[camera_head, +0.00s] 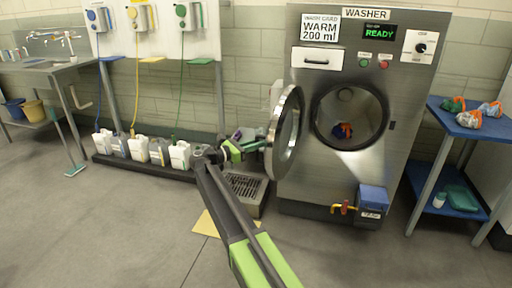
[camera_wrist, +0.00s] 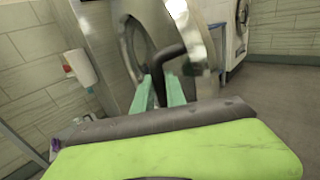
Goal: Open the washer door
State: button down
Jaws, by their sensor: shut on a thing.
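The washer (camera_head: 368,175) is a grey steel machine with a round opening; colourful items lie inside its drum (camera_head: 345,118). Its round door (camera_head: 287,132) stands open, swung out to the left of the opening. My gripper (camera_head: 262,145) is at the left side of the door, and its fingertips are small and partly hidden there. In the wrist view, the green fingers of my gripper (camera_wrist: 159,92) are shut on the dark curved door handle (camera_wrist: 169,52), with the shiny door rim (camera_wrist: 192,30) beyond.
A floor drain grate (camera_head: 247,186) and a yellow floor mat (camera_head: 207,224) lie near my arm. Several white jugs (camera_head: 180,155) stand on a low rack at left. A blue-topped table (camera_head: 468,122) stands at right.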

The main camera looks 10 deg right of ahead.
jog(key=shift+w+d, duration=0.15)
jog(key=shift+d+r, duration=0.1)
jog(key=shift+d, duration=0.05)
jog(key=c, duration=1.4)
grip_release()
jog(key=shift+d, duration=0.1)
jog(key=shift+o, duration=0.2)
jog(key=v, duration=1.7)
jog(key=shift+a, duration=0.3)
